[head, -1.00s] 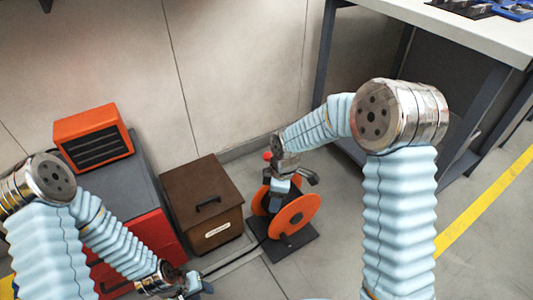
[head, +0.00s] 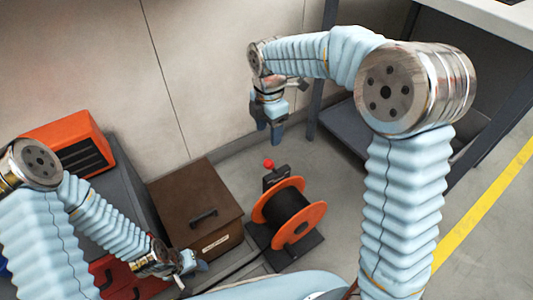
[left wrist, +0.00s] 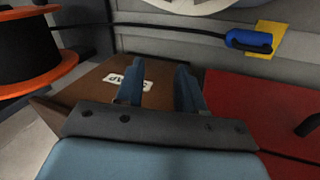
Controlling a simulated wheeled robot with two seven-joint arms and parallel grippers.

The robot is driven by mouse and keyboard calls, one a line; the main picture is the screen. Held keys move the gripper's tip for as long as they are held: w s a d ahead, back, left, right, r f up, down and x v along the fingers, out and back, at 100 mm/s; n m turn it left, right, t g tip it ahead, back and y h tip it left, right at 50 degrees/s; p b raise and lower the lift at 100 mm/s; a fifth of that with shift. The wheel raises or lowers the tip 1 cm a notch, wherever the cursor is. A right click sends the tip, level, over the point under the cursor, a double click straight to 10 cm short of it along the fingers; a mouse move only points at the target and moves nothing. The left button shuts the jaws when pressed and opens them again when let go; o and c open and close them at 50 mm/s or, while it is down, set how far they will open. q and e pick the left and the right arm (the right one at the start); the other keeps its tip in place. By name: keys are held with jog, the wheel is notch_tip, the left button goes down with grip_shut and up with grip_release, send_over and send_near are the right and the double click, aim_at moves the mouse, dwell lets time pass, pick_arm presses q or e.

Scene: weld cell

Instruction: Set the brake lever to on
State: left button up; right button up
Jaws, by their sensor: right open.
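The cable reel (head: 291,212) has orange flanges and a black drum and stands on a dark base on the floor. The brake lever (head: 268,164), with a red knob, stands up at the reel's back left side; its exact setting is hard to tell. My right gripper (head: 271,131) is open and empty, pointing down above and behind the red knob, apart from it. My left gripper (head: 192,265) is low near the brown box's front; in the left wrist view its fingers (left wrist: 158,88) are apart with nothing between them. The reel also shows there (left wrist: 30,50).
A brown lidded box (head: 195,205) stands left of the reel. An orange heater-like unit (head: 65,145) sits on a grey cabinet further left. A workbench (head: 490,20) stands at the right. A blue-handled item (left wrist: 250,40) on yellow shows in the left wrist view.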

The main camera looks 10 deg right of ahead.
aim_at(269, 161)
notch_tip(269, 161, down, 13)
jog(key=shift+r+b, duration=0.2)
jog(key=shift+b, duration=0.75)
jog(key=shift+c, duration=0.3)
grip_shut()
